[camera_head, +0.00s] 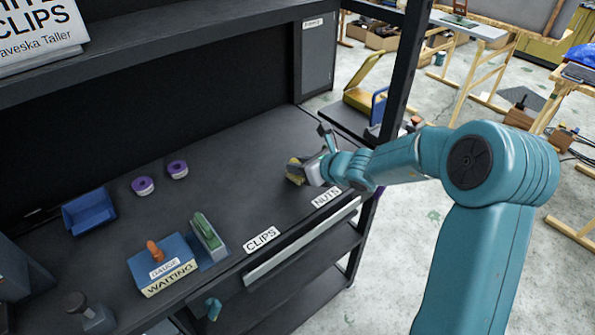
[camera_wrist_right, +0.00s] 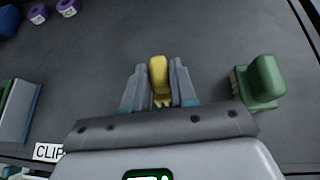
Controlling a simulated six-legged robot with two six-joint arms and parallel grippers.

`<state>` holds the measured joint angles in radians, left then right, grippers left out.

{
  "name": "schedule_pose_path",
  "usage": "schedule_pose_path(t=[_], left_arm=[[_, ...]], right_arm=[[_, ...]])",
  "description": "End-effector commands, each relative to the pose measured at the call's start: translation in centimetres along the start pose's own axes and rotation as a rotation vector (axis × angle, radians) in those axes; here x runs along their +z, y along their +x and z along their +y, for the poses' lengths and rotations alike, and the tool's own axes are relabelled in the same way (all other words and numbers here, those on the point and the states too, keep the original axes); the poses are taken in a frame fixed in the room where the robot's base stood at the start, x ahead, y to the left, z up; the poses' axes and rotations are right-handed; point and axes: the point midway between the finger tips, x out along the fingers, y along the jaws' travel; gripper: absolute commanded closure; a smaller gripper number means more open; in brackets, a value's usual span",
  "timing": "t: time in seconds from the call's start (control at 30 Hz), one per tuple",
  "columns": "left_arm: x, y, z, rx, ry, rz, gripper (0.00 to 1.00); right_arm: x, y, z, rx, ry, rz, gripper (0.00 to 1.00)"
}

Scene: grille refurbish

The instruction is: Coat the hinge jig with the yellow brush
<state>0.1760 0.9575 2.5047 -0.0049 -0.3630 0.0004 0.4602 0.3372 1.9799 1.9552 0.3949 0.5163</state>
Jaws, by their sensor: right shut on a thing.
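My right gripper (camera_head: 300,170) is low over the right end of the dark bench, near the NUTS label. It is shut on the yellow brush (camera_wrist_right: 159,78), which sits between the two grey fingers in the wrist view. The brush shows as a small yellow patch (camera_head: 293,176) in the head view. I cannot tell for sure which thing is the hinge jig; a green and grey piece (camera_head: 207,232) stands on a blue base near the CLIPS label, well left of my right gripper.
A green brush-like block (camera_wrist_right: 262,82) is close right of my right gripper. A blue box (camera_head: 162,262) marked WAITING, a blue bin (camera_head: 89,212) and two purple rolls (camera_head: 143,186) are farther left. A dark post (camera_head: 398,75) rises beside my right arm. The bench middle is clear.

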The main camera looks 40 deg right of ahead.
Motion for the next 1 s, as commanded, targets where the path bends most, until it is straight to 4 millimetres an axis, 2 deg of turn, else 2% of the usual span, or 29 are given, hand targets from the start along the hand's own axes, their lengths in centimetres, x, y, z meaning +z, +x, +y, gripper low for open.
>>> schedule_pose_path(t=[0.1,0.53,1.0], left_arm=[[0.0,-1.2,0.5,0.000,0.000,0.000,0.57],[0.1,-4.2,1.5,0.000,0.000,0.000,0.57],[0.1,-4.2,1.5,0.000,0.000,0.000,0.57]], right_arm=[[1.4,-0.8,0.0,0.000,-0.002,-0.002,1.00],[4.6,-2.6,0.0,0.000,0.000,-0.001,1.00],[4.7,-2.7,0.0,0.000,0.000,-0.001,1.00]])
